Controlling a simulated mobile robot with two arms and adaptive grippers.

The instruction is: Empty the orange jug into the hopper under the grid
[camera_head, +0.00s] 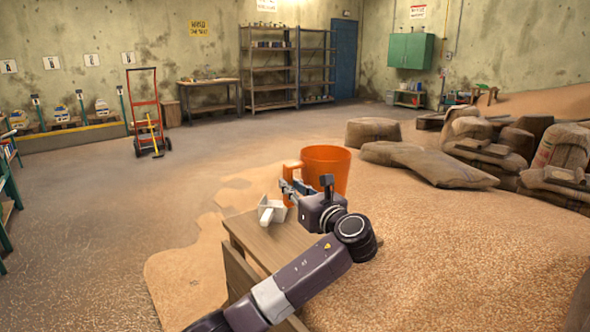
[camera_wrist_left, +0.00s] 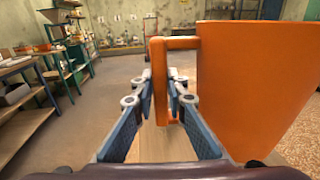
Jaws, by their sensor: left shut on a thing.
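The orange jug (camera_head: 326,168) is upright in the head view, its handle on the left side. My left gripper (camera_head: 290,189) is shut on that handle. In the left wrist view the jug (camera_wrist_left: 250,80) fills the right side, and the handle stands between the fingers of my left gripper (camera_wrist_left: 168,92). The jug is at the far end of a small wooden table (camera_head: 255,232); my gripper hides its base, so I cannot tell whether it touches the top. The hopper and the grid are not seen. My right gripper is not in view.
A white scoop (camera_head: 272,211) lies on the table just left of my gripper. Loose grain (camera_head: 450,250) covers the floor around and to the right. Filled sacks (camera_head: 430,165) lie behind it. A red hand truck (camera_head: 145,110) stands at the back left. The concrete floor at left is clear.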

